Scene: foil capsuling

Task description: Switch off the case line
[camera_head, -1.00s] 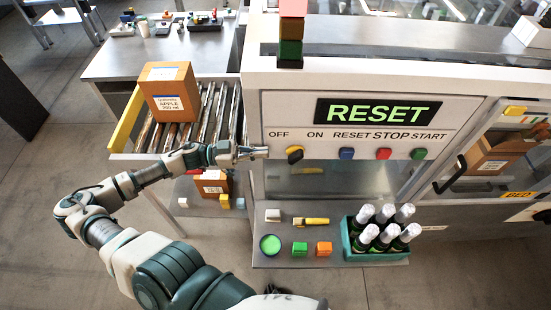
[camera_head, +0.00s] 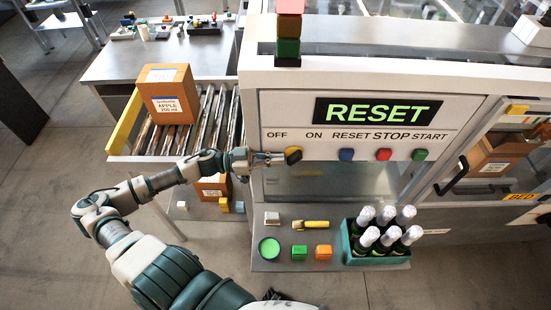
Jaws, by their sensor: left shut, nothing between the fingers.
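The control panel (camera_head: 450,110) of the case line has a screen (camera_head: 378,111) reading RESET. Below it are the labels OFF, ON, RESET, STOP and START. A black and yellow rotary switch (camera_head: 293,155) sits below and between OFF and ON. Blue (camera_head: 346,155), red (camera_head: 384,155) and green (camera_head: 419,155) buttons follow to its right. My left gripper (camera_head: 279,157) is shut and empty, with its tips at the switch's left side, apparently touching it. My right gripper is not in view.
A brown apple carton (camera_head: 169,93) stands on the roller conveyor (camera_head: 208,115) at left. Below the panel, a shelf (camera_head: 330,262) holds a teal crate (camera_head: 376,259) of bottles, a green round tin (camera_head: 269,248), and small blocks. A stack light (camera_head: 289,30) stands above the panel.

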